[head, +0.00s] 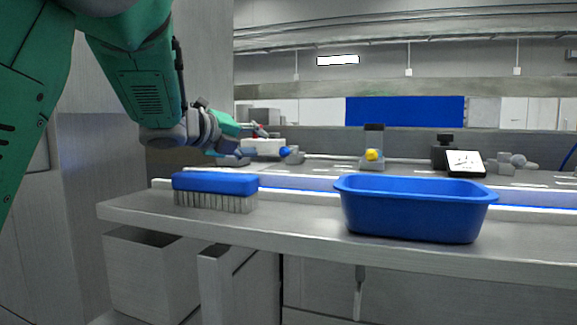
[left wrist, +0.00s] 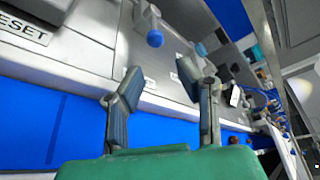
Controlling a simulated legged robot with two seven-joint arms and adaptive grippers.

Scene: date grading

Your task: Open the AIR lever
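My left gripper (head: 238,156) reaches over the far side of the bench in the head view. In the left wrist view its two fingers (left wrist: 160,72) stand apart with nothing between them. A blue ball knob (left wrist: 155,38) on a grey fitting lies beyond the fingertips, apart from them. A blue knob (head: 285,151) also shows just right of the gripper in the head view. No AIR label can be read, so I cannot tell for sure which part is the AIR lever. My right gripper is not in view.
A blue brush (head: 215,183) and a blue tub (head: 415,211) stand on the front ledge (head: 300,224). Behind are a yellow knob (head: 372,155) and a dial (head: 465,163). A RESET label (left wrist: 22,30) shows in the wrist view, above a blue belt (left wrist: 50,118).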

